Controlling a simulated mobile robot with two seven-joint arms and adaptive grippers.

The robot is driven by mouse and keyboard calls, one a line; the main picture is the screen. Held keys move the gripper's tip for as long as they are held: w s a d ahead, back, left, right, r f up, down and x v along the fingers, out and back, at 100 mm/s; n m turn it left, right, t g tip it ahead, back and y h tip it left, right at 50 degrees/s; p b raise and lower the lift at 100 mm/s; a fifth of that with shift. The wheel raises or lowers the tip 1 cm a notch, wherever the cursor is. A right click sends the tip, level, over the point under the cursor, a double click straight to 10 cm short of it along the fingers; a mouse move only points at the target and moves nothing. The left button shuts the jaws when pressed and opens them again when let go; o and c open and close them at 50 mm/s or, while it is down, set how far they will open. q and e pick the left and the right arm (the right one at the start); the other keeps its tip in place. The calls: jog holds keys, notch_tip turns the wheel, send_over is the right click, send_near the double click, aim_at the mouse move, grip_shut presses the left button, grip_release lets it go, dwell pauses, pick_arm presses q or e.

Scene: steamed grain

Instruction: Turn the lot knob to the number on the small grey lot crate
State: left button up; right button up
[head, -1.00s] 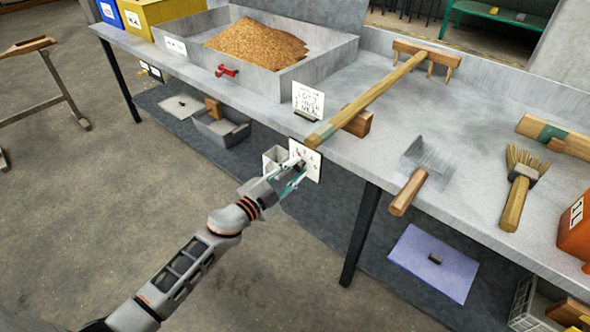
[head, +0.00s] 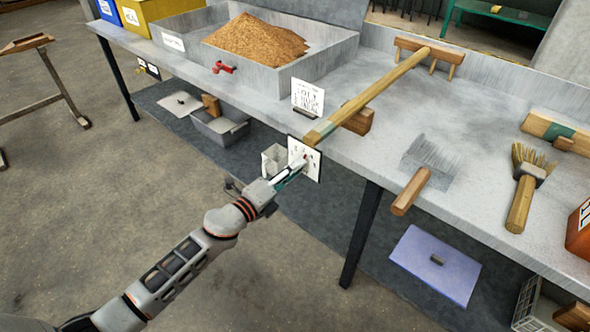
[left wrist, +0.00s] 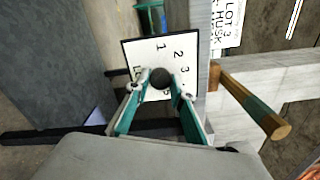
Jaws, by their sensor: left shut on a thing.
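The white dial plate (head: 315,168) is on the front edge of the workbench. In the left wrist view the plate (left wrist: 138,52) carries the numbers 1, 2 and 3 and partly covered lettering. The dark round lot knob (left wrist: 160,77) is at its middle. My left gripper (head: 302,160) reaches the plate, and its two green-backed fingers (left wrist: 161,82) are shut on the knob from both sides. The knob's pointer is not clear. A small grey box (head: 271,160) hangs beside the plate; I read no number on it. My right gripper is out of view.
A white card (head: 308,97) on the bench reads "LOT 3" and "HUSK" in the left wrist view. A wooden rake (head: 380,88) overhangs the edge above the plate. A grey bin (head: 222,131) is on the lower shelf. The floor in front is clear.

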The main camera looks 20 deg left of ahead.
pick_arm(q)
jog(key=m, duration=0.5)
jog(key=m+b, duration=0.1)
jog(key=m, duration=0.5)
jog(key=shift+a+f+m, duration=0.15)
jog(key=shift+m, duration=0.15)
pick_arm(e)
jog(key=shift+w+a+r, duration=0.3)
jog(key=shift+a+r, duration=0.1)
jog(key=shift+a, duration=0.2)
pick_arm(q)
jog(key=shift+m, duration=0.3)
jog(key=o, duration=1.1)
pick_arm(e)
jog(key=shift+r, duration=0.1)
pick_arm(q)
jog(key=v, duration=1.2)
